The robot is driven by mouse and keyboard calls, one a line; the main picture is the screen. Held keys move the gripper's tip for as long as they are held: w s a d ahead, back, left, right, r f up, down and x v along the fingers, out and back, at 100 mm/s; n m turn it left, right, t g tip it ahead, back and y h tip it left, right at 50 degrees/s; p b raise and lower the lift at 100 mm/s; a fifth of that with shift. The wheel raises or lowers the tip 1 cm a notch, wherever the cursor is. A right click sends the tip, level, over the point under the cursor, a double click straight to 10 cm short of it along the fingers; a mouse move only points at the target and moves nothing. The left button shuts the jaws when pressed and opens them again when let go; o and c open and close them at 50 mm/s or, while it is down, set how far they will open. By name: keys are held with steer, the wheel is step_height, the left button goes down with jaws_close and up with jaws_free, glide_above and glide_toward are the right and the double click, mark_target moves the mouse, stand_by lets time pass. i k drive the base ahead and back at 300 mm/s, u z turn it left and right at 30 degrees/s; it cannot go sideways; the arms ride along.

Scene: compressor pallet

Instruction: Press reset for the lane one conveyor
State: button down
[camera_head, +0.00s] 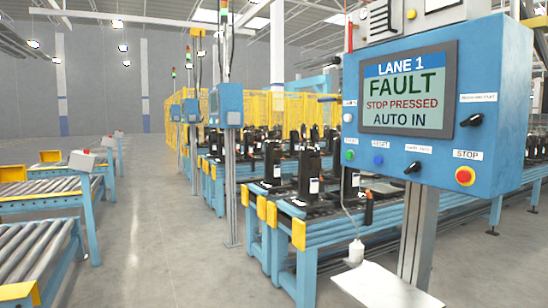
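A blue control panel (515,60) on a grey post fills the right of the head view. Its screen (408,90) reads "LANE 1", "FAULT", "STOP PRESSED", "AUTO IN". A blue button (378,160) under a label that appears to read "RESET" sits low on the panel's face. A green button (349,155) is to its left and a black selector knob (412,167) to its right. My gripper is not in view.
Another black knob (475,120) is on the panel's right. A white shelf (385,288) is below, with a white object (355,252) on a cord beside it. Blue conveyors (320,232) carry black compressors behind. Roller conveyors (35,248) stand left; the floor (165,240) between is clear.

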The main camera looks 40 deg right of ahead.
mark_target(378, 160)
steer(key=z, duration=0.45)
steer(key=i, duration=1.25)
steer(key=z, duration=1.25)
steer(key=i, duration=0.35)
steer(key=z, duration=0.15)
